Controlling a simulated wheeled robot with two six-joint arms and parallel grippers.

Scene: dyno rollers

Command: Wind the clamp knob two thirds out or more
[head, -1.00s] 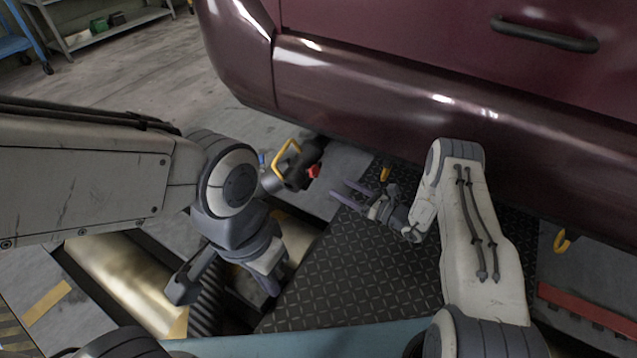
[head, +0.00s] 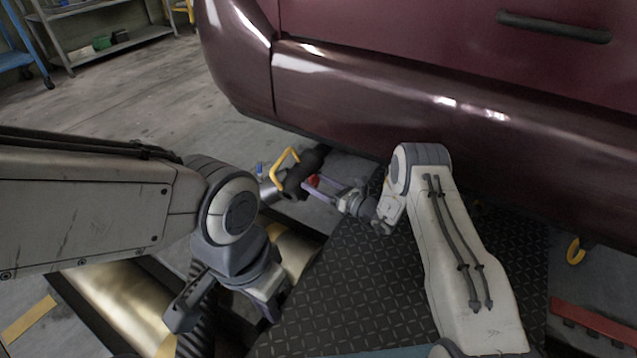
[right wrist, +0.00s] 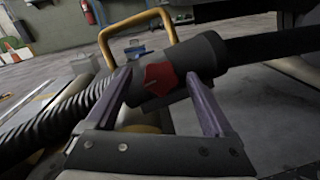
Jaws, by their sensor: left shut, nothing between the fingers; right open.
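The red clamp knob (right wrist: 166,76) sits on the side of a dark nozzle body (right wrist: 205,55) with a yellow loop handle (right wrist: 103,38). In the head view the knob (head: 312,181) is partly hidden by my right gripper's fingers. My right gripper (head: 316,188) is open, reaching left to the knob. In the right wrist view its fingers (right wrist: 155,82) stand on either side of the knob, with gaps beside it; I cannot tell whether the tips reach past it. My left gripper (head: 271,308) is shut and empty, low over the rollers, away from the knob.
The maroon car (head: 400,110) hangs close above and behind my right arm. A ribbed hose (right wrist: 75,108) runs from the nozzle. A black tread plate (head: 350,285) and brass-coloured rollers (head: 115,300) lie below. Open floor (head: 170,95) stretches behind at left.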

